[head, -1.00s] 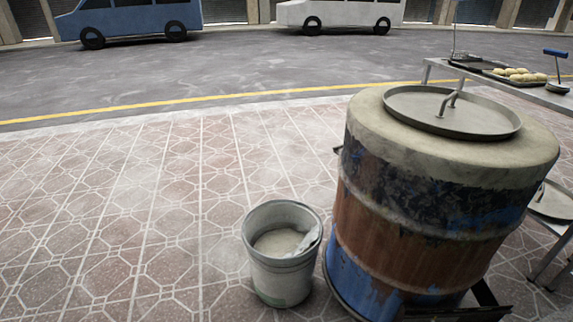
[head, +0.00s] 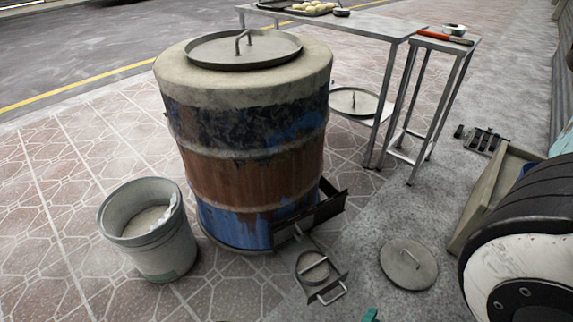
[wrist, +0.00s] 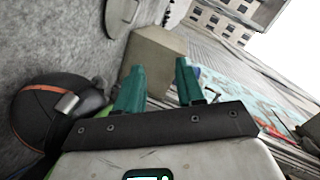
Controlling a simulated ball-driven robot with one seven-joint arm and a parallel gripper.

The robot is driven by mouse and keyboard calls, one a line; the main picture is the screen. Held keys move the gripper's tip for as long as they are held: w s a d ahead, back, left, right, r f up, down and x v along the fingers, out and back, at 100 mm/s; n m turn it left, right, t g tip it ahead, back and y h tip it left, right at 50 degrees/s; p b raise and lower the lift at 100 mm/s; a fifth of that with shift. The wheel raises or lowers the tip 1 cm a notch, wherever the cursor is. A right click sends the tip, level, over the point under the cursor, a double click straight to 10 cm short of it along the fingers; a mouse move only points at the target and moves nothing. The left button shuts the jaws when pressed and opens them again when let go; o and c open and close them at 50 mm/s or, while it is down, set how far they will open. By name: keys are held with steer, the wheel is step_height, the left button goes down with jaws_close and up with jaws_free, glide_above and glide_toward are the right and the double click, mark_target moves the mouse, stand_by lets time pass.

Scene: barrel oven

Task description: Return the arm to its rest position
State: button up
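My gripper (wrist: 160,85) shows in the wrist view with its two teal fingers apart and nothing seen between them. In the head view only a small teal tip shows at the bottom edge, right of centre. A white and black part of my arm fills the lower right of the head view. The barrel oven (head: 247,130) stands left of centre, rusty and blue, with a round metal lid (head: 244,48) on top. My gripper is apart from it.
A grey bucket (head: 150,235) stands left of the oven. A round lid (head: 408,264) lies on the ground. A metal table (head: 360,28) holds a tray of dough. A wooden box (head: 490,195) stands at right; another view of a box (wrist: 152,58) is behind the fingers.

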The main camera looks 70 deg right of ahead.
steer(key=w+r+n+t+y+b, duration=0.15)
steer(key=w+n+t, duration=0.45)
steer(key=w, duration=0.7)
steer(key=w+r+n+t+y+b, duration=0.1)
steer(key=w+n+t+y+b, duration=0.2)
steer(key=w+t, duration=0.75)
steer(key=w+a+r+n+y+b, duration=0.2)
steer(key=w+a+r+n+y, duration=0.2)
steer(key=w+a+n+y, duration=0.95)
steer(key=s+r+n+g+h+b, duration=0.2)
steer(key=s+r+n+g, duration=0.25)
steer(key=s, duration=0.35)
steer(key=s+r+n+g+h+b, duration=0.1)
steer(key=s+r+n+g+b, duration=0.15)
steer(key=s+n+g, duration=0.45)
step_height(320, 180, up, 36)
steer(key=m+p, duration=0.1)
steer(key=p, duration=3.6)
steer(key=shift+s+r+t, duration=0.15)
steer(key=shift+s+t, duration=0.15)
steer(key=shift+s, duration=0.15)
